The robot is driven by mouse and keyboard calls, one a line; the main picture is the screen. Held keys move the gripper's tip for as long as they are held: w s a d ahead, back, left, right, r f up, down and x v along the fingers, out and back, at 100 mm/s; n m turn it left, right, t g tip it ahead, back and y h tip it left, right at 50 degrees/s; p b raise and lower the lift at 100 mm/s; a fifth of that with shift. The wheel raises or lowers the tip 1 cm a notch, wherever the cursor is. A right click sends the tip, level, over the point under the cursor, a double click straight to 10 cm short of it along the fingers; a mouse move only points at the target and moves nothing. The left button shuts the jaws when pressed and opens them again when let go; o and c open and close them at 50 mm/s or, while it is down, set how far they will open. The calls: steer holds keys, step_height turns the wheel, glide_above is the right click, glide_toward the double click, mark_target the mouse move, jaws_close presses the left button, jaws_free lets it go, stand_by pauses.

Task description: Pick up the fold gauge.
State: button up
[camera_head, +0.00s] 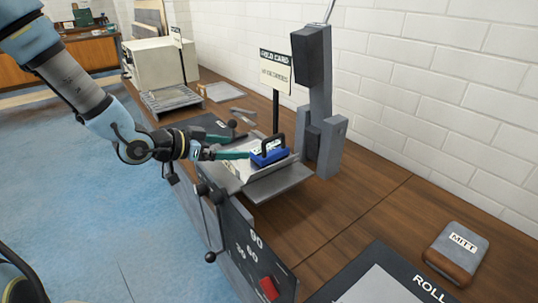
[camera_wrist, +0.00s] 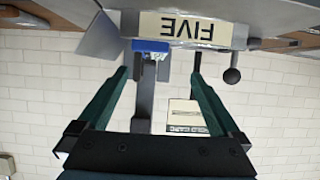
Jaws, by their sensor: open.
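A blue block (camera_head: 270,158) with a pale label and a dark arched handle sits on the grey metal ledge of a bending machine (camera_head: 285,185). It looks like the fold gauge, but I cannot read a name on it. My gripper (camera_head: 247,154) is open, its teal fingers reaching toward the block's left side. In the wrist view, which is upside down, my gripper (camera_wrist: 160,72) has its two fingers wide apart with nothing held. A blue part (camera_wrist: 150,46) and a pale plate marked FIVE (camera_wrist: 190,28) show just beyond the fingertips.
A tall grey post (camera_head: 320,100) and a sign on a stand (camera_head: 276,72) rise behind the block. The front panel (camera_head: 245,240) carries angle numbers and a red piece (camera_head: 269,288). The bench between (camera_head: 350,215) is clear.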

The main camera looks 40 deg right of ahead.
mark_target(269, 149)
steer(key=d, duration=0.1)
steer(key=s+d+f, duration=0.1)
steer(key=d, duration=0.1)
steer(key=d+p, duration=0.1)
steer(key=shift+s+d+f, duration=0.25)
steer(key=shift+s+d, duration=0.05)
steer(key=shift+d, duration=0.1)
steer(key=x, duration=0.1)
steer(key=p+x, duration=0.1)
steer(key=x, duration=0.1)
steer(key=p+x, duration=0.1)
steer(key=x, duration=0.1)
steer(key=shift+s+d, duration=0.15)
steer(key=shift+s, duration=0.1)
steer(key=shift+d+f, duration=0.15)
steer(key=shift+d, duration=0.1)
steer(key=shift+c, duration=0.2)
steer(key=c, duration=1.5)
jaws_close()
